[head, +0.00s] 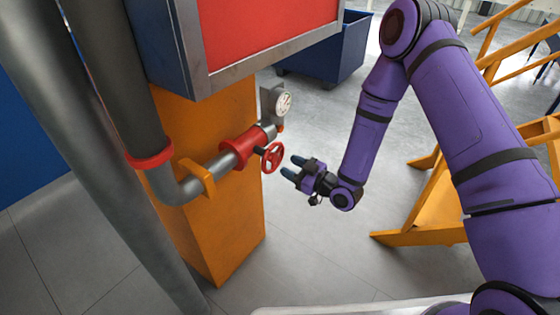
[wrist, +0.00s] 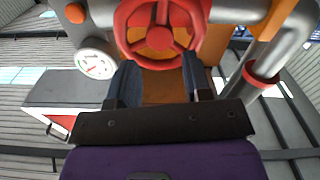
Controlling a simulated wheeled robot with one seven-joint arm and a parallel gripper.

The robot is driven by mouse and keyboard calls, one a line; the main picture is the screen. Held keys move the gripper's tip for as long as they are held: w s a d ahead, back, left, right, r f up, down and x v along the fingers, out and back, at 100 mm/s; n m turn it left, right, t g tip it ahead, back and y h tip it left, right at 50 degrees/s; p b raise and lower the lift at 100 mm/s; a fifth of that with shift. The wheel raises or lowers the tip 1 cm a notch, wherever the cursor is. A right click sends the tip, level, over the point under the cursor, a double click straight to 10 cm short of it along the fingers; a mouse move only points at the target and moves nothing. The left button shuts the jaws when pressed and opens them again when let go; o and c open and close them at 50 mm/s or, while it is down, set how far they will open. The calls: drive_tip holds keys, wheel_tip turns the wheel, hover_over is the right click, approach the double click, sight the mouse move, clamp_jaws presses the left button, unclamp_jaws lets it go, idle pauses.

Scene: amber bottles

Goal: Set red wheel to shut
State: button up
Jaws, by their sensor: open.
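The red wheel (head: 272,158) is a small spoked handwheel on a valve with a red body (head: 240,149), set in a grey pipe on an orange column. In the wrist view the red wheel (wrist: 160,38) fills the top middle, straight ahead of the fingers. My gripper (head: 291,167) is just to the right of the wheel in the head view, with its fingers pointing at it. The two dark fingers (wrist: 160,80) are apart with nothing between them. A small gap shows between fingertips and wheel in the head view. The wheel's set position cannot be read.
A round white gauge (head: 284,103) sits on the pipe behind the wheel. A red-fronted grey cabinet (head: 215,70) overhangs above. The orange column (head: 235,225) stands behind the pipe. Orange wooden stairs (head: 420,215) are at right. The floor below my gripper is clear.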

sight(276, 159)
drive_tip(key=shift+x, duration=2.35)
drive_tip(key=c, duration=0.7)
drive_tip(key=shift+o, duration=0.2)
